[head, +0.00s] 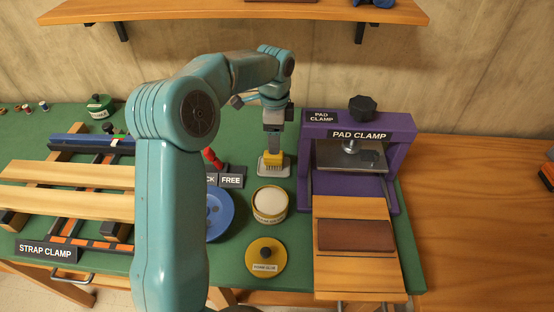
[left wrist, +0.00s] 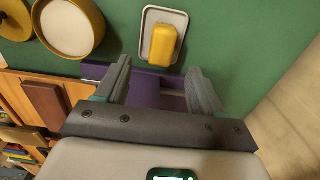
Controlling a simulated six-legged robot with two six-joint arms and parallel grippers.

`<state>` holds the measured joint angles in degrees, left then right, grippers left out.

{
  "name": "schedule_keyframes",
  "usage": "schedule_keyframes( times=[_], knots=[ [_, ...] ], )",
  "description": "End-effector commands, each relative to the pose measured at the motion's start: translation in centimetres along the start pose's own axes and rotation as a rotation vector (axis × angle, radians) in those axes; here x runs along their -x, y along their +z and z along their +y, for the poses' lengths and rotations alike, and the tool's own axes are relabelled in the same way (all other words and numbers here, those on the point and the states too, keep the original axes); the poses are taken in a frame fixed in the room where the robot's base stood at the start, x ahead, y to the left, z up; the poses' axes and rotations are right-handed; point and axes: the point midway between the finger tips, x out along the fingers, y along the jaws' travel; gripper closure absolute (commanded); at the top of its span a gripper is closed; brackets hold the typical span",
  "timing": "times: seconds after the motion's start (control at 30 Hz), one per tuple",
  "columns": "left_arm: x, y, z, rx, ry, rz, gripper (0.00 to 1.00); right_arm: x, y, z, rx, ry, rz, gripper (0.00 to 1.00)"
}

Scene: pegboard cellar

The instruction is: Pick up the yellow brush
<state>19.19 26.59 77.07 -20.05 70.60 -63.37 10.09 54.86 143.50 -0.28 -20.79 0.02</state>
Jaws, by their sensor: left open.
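The yellow brush (head: 273,160) lies on a small grey tray (head: 264,171) on the green bench top, left of the purple pad clamp. In the left wrist view the brush (left wrist: 163,45) shows as a yellow block on the pale-rimmed tray (left wrist: 150,20), just beyond my fingertips and roughly in line with the gap. My left gripper (head: 274,142) points down over the brush in the head view. In the left wrist view its two fingers (left wrist: 160,82) are spread, with nothing held between them. My right gripper is in neither view.
A round tub with pale contents (head: 270,202), its yellow lid (head: 265,258) and a blue disc (head: 219,215) sit in front of the brush. The purple pad clamp (head: 391,190) stands close on the right. A strap clamp with wooden boards (head: 70,173) fills the left.

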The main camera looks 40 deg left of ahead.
Motion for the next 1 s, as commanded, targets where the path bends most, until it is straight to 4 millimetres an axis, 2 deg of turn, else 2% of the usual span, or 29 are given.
schedule_keyframes(
  times=[0.03,0.1,0.37,0.6,0.73,0.93,1.0],
  knots=[
    [-1.2,0.1,0.1,0.001,0.004,-0.002,0.32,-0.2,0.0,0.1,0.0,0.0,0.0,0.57],
    [-2.5,0.1,0.1,0.002,0.004,-0.002,0.32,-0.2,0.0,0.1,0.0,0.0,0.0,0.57],
    [-4.8,-0.1,-0.1,0.001,0.003,-0.002,0.32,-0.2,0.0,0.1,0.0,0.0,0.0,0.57],
    [-8.5,-0.1,-0.7,0.001,0.003,-0.002,0.32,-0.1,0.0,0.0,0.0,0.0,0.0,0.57],
    [-9.3,-0.2,-0.8,0.0,0.001,0.0,0.32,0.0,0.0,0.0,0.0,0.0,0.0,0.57],
    [-9.3,-0.2,-0.8,0.0,0.0,0.0,0.32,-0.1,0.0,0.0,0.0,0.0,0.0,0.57],
    [-9.3,-0.2,-0.8,0.001,0.0,0.0,0.55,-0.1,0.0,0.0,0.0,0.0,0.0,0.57]
  ],
)
